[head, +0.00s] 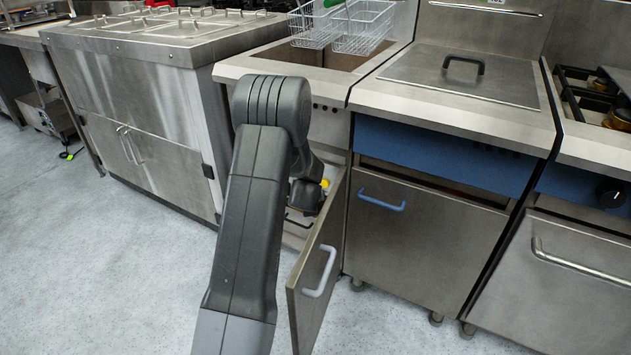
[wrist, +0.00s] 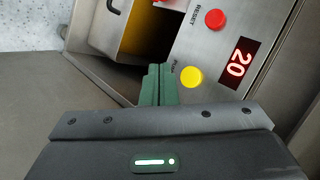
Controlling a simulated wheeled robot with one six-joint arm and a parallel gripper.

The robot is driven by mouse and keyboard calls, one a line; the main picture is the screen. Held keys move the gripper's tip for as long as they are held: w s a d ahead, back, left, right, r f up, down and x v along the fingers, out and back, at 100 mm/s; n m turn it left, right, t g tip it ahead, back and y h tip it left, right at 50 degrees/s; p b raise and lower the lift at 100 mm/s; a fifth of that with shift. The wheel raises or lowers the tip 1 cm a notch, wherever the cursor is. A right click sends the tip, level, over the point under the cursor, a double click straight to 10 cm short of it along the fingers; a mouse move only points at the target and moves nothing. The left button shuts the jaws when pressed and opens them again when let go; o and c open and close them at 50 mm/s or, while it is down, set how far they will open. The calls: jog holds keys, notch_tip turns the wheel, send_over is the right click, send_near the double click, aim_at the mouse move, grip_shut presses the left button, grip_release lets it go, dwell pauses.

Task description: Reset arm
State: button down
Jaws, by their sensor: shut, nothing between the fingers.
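A control panel (wrist: 205,62) fills the upper right of the wrist view. My gripper (wrist: 158,70) has green fingers, shut and empty. In the picture its tips lie just left of the yellow button; I cannot tell whether they touch the panel. In the head view my arm reaches into the open fryer cabinet and hides most of the panel; the fingertips are hidden there.
The cabinet door (head: 314,292) stands open beside my arm. A metal container with a yellowish inside (wrist: 150,38) lies left of the panel. Fryer baskets (head: 362,30) hang above. A closed blue-handled cabinet (head: 418,232) is on the right. Floor (head: 110,260) at left is clear.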

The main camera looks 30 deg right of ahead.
jog(key=p, duration=0.1)
jog(key=d+p, duration=0.1)
jog(key=p, duration=0.1)
jog(key=shift+w+d, duration=0.15)
jog(key=shift+w, duration=0.2)
jog(key=shift+s+a+b, duration=0.4)
jog(key=shift+a+b, duration=0.35)
jog(key=shift+b, duration=0.3)
jog(key=shift+s+a+b, duration=0.4)
jog(key=shift+a+b, duration=0.4)
jog(key=shift+b, duration=0.2)
jog(key=shift+s+a+b, duration=0.4)
jog(key=shift+a+b, duration=0.35)
jog(key=shift+b, duration=0.3)
